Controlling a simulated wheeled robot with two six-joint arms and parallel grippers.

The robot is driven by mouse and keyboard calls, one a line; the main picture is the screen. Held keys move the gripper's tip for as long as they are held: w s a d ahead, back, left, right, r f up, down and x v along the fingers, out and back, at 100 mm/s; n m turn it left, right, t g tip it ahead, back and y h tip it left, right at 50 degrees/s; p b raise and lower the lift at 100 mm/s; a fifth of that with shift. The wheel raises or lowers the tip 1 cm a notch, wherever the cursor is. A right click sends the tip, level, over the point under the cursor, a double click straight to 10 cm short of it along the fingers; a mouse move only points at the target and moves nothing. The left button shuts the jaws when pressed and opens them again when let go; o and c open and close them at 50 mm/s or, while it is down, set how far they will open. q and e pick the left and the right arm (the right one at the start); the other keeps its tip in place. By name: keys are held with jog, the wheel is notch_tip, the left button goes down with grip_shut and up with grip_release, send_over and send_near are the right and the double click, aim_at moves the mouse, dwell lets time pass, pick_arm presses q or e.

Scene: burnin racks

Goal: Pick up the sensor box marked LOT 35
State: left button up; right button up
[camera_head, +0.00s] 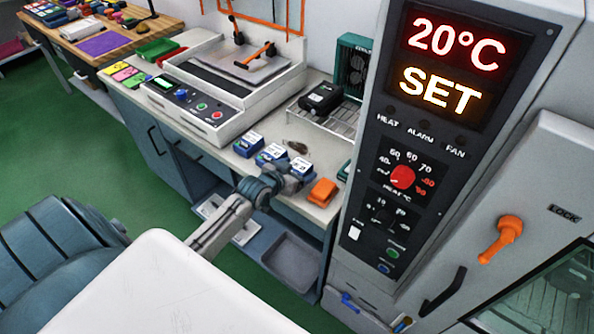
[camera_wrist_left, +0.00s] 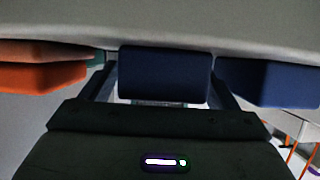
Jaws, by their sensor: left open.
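Three blue sensor boxes with white labelled tops stand in a row on the counter in the head view: a left one (camera_head: 248,143), a middle one (camera_head: 271,154) and a right one (camera_head: 300,166). The lot numbers are too small for me to read. My left gripper (camera_head: 290,180) is at the counter's front edge by the right box. In the left wrist view, a blue box (camera_wrist_left: 164,75) sits between the open fingers of this gripper (camera_wrist_left: 163,88), and another blue box (camera_wrist_left: 268,82) is to the right. I cannot tell whether the fingers touch it. My right gripper is out of view.
An orange box (camera_head: 322,192) stands just right of the blue boxes; it also shows in the left wrist view (camera_wrist_left: 42,76). The tall oven cabinet (camera_head: 365,245) closes off the right side. A bench machine (camera_head: 215,95) stands to the left. A grey tray (camera_head: 290,262) lies below.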

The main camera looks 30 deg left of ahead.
pick_arm(q)
jog(key=shift+c, duration=0.4)
jog(key=c, duration=1.1)
jog(key=shift+r, duration=0.15)
